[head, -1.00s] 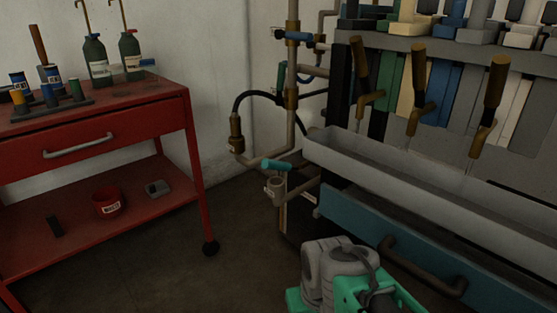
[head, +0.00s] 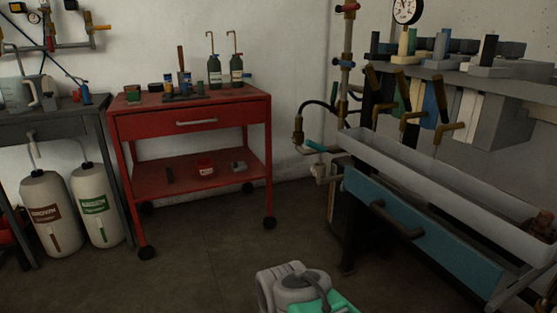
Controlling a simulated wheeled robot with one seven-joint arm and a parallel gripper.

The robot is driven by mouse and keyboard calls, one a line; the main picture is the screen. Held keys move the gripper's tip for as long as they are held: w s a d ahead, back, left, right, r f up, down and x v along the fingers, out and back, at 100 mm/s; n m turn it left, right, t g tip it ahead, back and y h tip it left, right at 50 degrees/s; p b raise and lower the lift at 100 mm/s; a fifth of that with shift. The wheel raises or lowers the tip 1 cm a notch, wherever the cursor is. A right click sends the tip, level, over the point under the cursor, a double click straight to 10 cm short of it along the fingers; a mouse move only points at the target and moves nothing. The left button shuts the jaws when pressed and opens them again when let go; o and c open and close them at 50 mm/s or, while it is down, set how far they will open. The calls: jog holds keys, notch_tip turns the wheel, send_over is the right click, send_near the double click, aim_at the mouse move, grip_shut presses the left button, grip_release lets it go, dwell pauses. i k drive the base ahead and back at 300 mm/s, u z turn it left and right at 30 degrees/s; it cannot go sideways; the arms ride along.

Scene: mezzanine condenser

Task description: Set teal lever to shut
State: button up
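A teal lever (head: 315,146) sits on the low pipe at the left end of the long grey trough. It is small here, lies slantwise and points up to the left, close to in line with the pipe. I cannot tell from the picture whether either valve is open or shut. Only a grey and green part of my own arm shows at the bottom centre. My gripper's fingers are not in view, and nothing of mine touches the lever.
A red cart (head: 195,125) on castors stands at the back wall. A grey bench (head: 55,118) with two white jugs below is at left. The trough (head: 440,195) and blue drawer front (head: 405,235) with its handle jut out at right. The floor (head: 215,250) between is clear.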

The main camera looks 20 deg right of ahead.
aim_at(313, 145)
jog(key=u, duration=0.95)
jog(key=i, duration=0.8)
jog(key=z, duration=0.2)
